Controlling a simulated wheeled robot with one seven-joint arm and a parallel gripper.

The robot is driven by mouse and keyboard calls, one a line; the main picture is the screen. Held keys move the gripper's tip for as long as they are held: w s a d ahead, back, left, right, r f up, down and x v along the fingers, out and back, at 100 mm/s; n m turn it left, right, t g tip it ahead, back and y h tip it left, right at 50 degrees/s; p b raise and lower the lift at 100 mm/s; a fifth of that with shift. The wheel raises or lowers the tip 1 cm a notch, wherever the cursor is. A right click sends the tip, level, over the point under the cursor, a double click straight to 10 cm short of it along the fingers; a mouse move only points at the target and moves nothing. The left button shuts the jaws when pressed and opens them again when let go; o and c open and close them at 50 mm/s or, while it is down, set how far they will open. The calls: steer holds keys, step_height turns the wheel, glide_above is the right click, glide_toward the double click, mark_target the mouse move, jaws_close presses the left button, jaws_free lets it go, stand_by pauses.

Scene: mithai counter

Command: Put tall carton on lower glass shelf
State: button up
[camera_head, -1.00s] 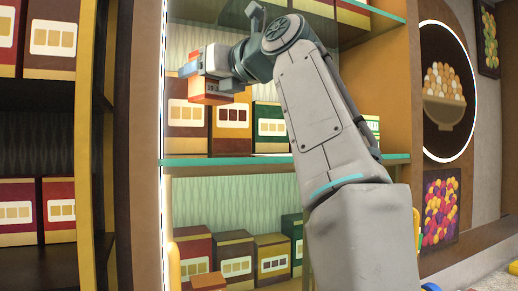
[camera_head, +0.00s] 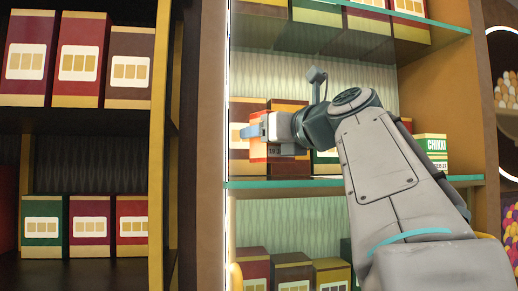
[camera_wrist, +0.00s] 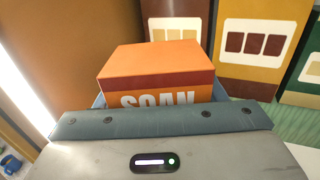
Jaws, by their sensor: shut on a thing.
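My gripper (camera_head: 258,132) is shut on an orange carton (camera_wrist: 155,75) with a dark red band and white letters reading "SOAN" in the wrist view. In the head view the held carton (camera_head: 258,150) shows only partly behind the fingers, so its height is hard to tell. It is held above the glass shelf edge (camera_head: 270,184), in front of the brown and red boxes. I cannot tell whether its base touches the glass. Another glass shelf (camera_head: 400,14) is above, at the top of the head view.
Behind the carton stand a maroon box (camera_wrist: 178,20), a brown and yellow box (camera_wrist: 250,60) and a green box (camera_wrist: 300,85). A "CHIKKI" carton (camera_head: 432,152) stands right of my arm. More boxes (camera_head: 292,272) stand below. A wooden upright (camera_head: 205,150) bounds the bay's left side.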

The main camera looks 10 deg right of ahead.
mark_target(267, 149)
steer(key=shift+f, duration=1.35)
steer(key=shift+f, duration=0.15)
steer(key=o, duration=1.2)
steer(key=shift+r, duration=0.2)
steer(key=b+v, duration=0.3)
steer(key=v, duration=0.9)
steer(key=shift+s+f+b, duration=0.1)
steer(key=shift+b, duration=0.25)
